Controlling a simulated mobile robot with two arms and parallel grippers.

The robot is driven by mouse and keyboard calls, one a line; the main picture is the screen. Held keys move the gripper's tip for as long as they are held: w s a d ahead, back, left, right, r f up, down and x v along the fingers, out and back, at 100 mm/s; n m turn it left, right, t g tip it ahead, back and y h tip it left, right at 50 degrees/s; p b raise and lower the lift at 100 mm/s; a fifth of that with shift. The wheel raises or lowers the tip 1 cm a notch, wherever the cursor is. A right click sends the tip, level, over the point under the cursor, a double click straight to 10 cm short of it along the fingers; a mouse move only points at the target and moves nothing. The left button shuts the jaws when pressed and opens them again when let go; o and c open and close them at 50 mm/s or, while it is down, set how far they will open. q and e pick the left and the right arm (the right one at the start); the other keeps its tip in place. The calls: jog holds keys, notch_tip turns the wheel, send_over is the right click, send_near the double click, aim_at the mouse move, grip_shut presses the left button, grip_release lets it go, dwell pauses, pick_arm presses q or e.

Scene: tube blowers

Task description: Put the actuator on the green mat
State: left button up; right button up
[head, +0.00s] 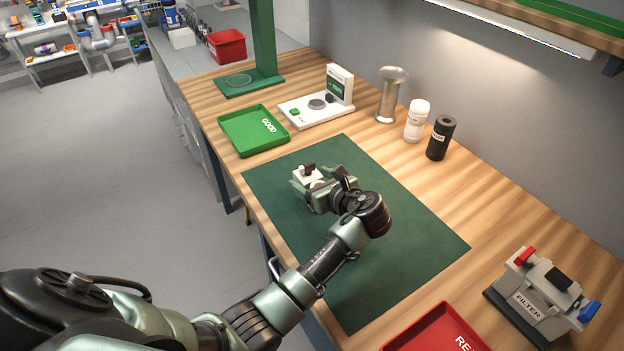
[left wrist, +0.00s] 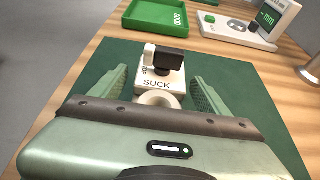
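The actuator (head: 307,174) is a small white block with a black top piece and a white knob. In the left wrist view the actuator (left wrist: 156,72) shows the word "SUCK" and a round ring at its near end. It appears to stand upright on the green mat (head: 400,235), within the mat's far half. My left gripper (head: 313,182) is low over the mat, with one finger on each side of the actuator. In the left wrist view a gap shows between each finger and the actuator, so the gripper is open. My right gripper is not in view.
A green "GOOD" tray (head: 254,131) and a white scale-like device (head: 318,108) stand beyond the mat. A metal stand (head: 388,97), white bottle (head: 416,121) and black bottle (head: 440,138) are along the wall. A red tray (head: 433,331) and filter unit (head: 535,296) are nearer. Most of the mat is clear.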

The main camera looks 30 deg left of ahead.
pick_arm(q)
jog(key=v, duration=0.7)
jog(key=shift+s+d+r+b, duration=0.1)
jog(key=shift+d+r+b, duration=0.1)
jog(key=shift+b, duration=0.2)
